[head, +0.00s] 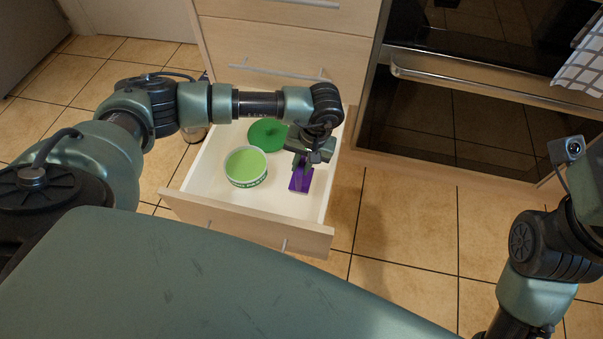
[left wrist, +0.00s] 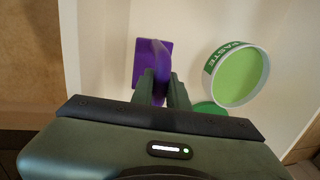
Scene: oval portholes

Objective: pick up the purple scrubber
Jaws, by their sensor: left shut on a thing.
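The purple scrubber (head: 300,181) is in the open drawer (head: 205,209), near its right side. It has a flat base and a raised purple part, seen in the left wrist view (left wrist: 142,62). My left gripper (head: 301,164) reaches down into the drawer over the scrubber. In the left wrist view its fingers (left wrist: 161,88) are shut on the raised part, one on each side. I cannot tell whether the scrubber touches the drawer bottom. My right arm shows at the right edge of the head view, but its fingers are not visible.
A round tub (head: 246,167) with green contents and a white and green side stands left of the scrubber. A green disc (head: 267,134) lies behind the tub. The drawer walls stand close around them. An oven (head: 450,115) stands to the right; tiled floor (head: 405,225) is clear before it.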

